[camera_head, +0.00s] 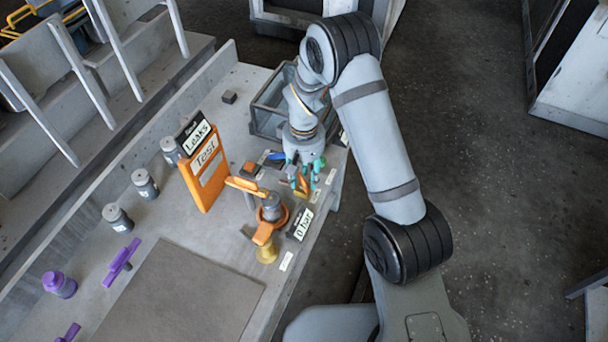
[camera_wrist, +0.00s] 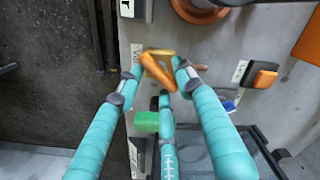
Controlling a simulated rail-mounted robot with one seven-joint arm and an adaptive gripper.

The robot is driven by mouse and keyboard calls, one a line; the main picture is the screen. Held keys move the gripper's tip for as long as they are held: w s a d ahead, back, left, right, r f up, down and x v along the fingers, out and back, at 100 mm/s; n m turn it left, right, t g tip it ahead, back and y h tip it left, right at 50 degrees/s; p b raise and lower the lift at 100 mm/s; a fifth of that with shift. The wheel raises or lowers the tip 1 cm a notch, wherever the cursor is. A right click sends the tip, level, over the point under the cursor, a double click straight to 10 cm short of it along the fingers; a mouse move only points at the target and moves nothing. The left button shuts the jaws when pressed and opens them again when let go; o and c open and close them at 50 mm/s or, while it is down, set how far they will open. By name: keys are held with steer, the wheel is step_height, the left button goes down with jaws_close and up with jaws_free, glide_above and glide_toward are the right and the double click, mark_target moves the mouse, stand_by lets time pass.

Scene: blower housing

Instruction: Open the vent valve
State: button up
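A small valve with a slanted orange handle (camera_wrist: 157,73) and a yellow part sits on the bench top beside a white label starting "V" (camera_wrist: 137,57), which I take for the vent valve. In the head view the small valve (camera_head: 301,188) shows just below my fingertips, partly covered by them. My gripper (camera_wrist: 155,75) has teal fingers spread on either side of the handle, with a gap between them. I cannot tell whether any finger touches it. In the head view my gripper (camera_head: 303,172) points down over the bench's right edge.
A green block-like part (camera_wrist: 147,121) lies close by my fingers. An orange button (camera_wrist: 263,77) and a blue part (camera_wrist: 231,104) are to the right. In the head view, a larger orange-handled fitting (camera_head: 270,210), orange test board (camera_head: 203,170) and glass-sided bin (camera_head: 268,110) stand nearby.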

steer(key=shift+c, duration=1.3)
jaws_close()
